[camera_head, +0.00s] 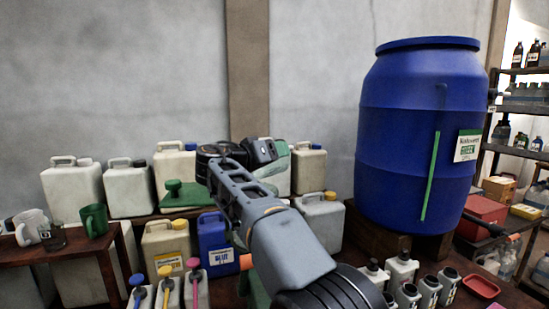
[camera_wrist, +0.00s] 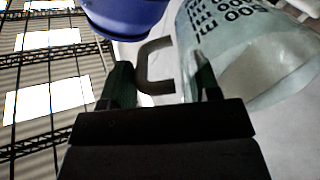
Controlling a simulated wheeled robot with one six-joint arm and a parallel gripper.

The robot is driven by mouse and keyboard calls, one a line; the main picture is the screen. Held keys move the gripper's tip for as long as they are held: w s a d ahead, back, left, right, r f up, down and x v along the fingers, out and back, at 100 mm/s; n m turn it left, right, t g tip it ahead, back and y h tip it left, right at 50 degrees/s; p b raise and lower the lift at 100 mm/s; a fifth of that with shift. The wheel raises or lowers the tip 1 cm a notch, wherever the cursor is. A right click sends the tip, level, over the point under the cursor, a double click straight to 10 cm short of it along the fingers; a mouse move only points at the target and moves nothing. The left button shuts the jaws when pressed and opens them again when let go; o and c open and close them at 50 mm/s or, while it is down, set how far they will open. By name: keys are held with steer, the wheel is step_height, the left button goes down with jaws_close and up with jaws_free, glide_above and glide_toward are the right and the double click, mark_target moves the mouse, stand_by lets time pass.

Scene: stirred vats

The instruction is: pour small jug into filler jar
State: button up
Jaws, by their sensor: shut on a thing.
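The small jug (camera_wrist: 245,50) is translucent and pale, with dark "500 ml" lettering, at the upper right of the wrist view. It appears strongly tilted in that view. My gripper (camera_wrist: 160,75) is shut on its grey-brown handle (camera_wrist: 143,68), which lies between the two dark green fingers. In the head view my gripper (camera_head: 265,152) is held up in front of the wall and canisters, and my arm hides most of the jug. The jug's spout and contents are not clear. I cannot identify the filler jar with certainty in either view.
A big blue drum (camera_head: 415,140) stands right of my arm. White canisters (camera_head: 129,188) line the wall; a blue canister (camera_head: 216,243) and pump bottles (camera_head: 168,290) stand in front. A side table (camera_head: 75,250) holds a green mug (camera_head: 94,220). Small bottles (camera_head: 428,289) stand lower right.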

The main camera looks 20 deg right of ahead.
steer(key=shift+s+a+f+h+b, duration=0.1)
steer(key=shift+a+f+h+b, duration=0.15)
steer(key=shift+b, duration=0.55)
steer(key=shift+s+a+r+t+h+b, duration=0.1)
steer(key=shift+s+a+t+h+b, duration=0.4)
steer(key=shift+b, duration=0.9)
steer(key=shift+a+f+t+h+b, duration=0.1)
steer(key=shift+a+t+h+b, duration=0.35)
steer(key=shift+h+b, duration=0.75)
steer(key=shift+s+a+r+t+h+b, duration=0.1)
steer(key=shift+s+a+t+h+b, duration=0.3)
steer(key=shift+b, duration=1.2)
steer(key=shift+w+a+g, duration=0.1)
steer(key=shift+a+g, duration=0.15)
steer(key=shift+a, duration=0.05)
